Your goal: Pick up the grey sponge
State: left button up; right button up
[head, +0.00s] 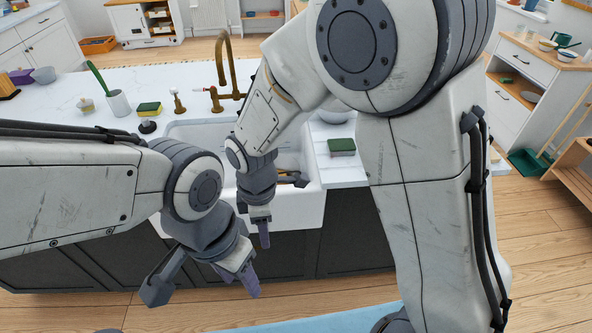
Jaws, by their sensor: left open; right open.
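I cannot make out a grey sponge in the head view. A yellow and green sponge (149,108) lies on the white counter left of the sink (312,207). A dark green sponge (341,145) lies on the counter right of the sink. My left gripper (205,283) is open in front of the dark cabinet fronts, below the counter's edge. My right gripper (282,212) is open at the sink's front, and I see nothing between its fingers. My arms hide much of the sink's inside and the counter to the right.
A brass faucet (228,72) rises behind the sink. A white cup with a green-handled brush (118,102) and a small jar (86,105) stand on the left counter. A blue mat (320,318) lies on the floor. A wooden-topped cabinet (535,70) stands at the right.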

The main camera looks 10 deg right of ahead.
aim_at(337, 147)
jog(key=u, duration=0.25)
jog(key=k, duration=0.5)
jog(key=z, duration=0.7)
jog(key=i, duration=0.55)
jog(key=z, duration=0.7)
jog(key=i, duration=0.75)
jog(key=u, duration=0.45)
jog(key=i, duration=0.6)
jog(key=u, duration=0.55)
